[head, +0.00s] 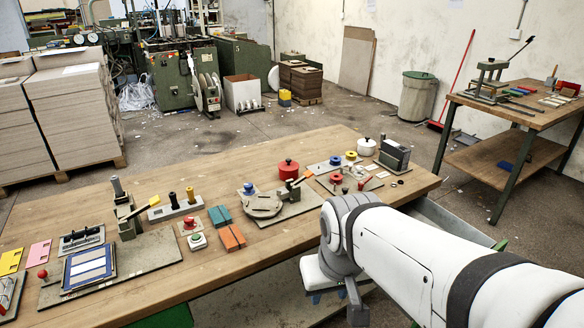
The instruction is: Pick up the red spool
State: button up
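A small round red piece that looks like the red spool (336,179) lies on a flat plate at the right part of the wooden workbench (150,215). A larger red lidded pot (288,169) stands to its left, near the bench's far side. My white and grey arm reaches in from the lower right, and its bend is in front of the bench's near edge. A grey part at the arm's end, perhaps my gripper (357,305), hangs low, apart from the spool. Its fingers are not clear, and I see nothing held in it.
Near the red spool are blue (248,188) and yellow (351,156) round pieces, a white pot (366,149) and a grey boxy device (394,155). A round grey fixture (263,204) stands to the left. A second table (540,118) is at the right.

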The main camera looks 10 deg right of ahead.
aim_at(337, 178)
jog(key=z, duration=0.15)
jog(key=i, duration=0.85)
jog(key=u, duration=0.1)
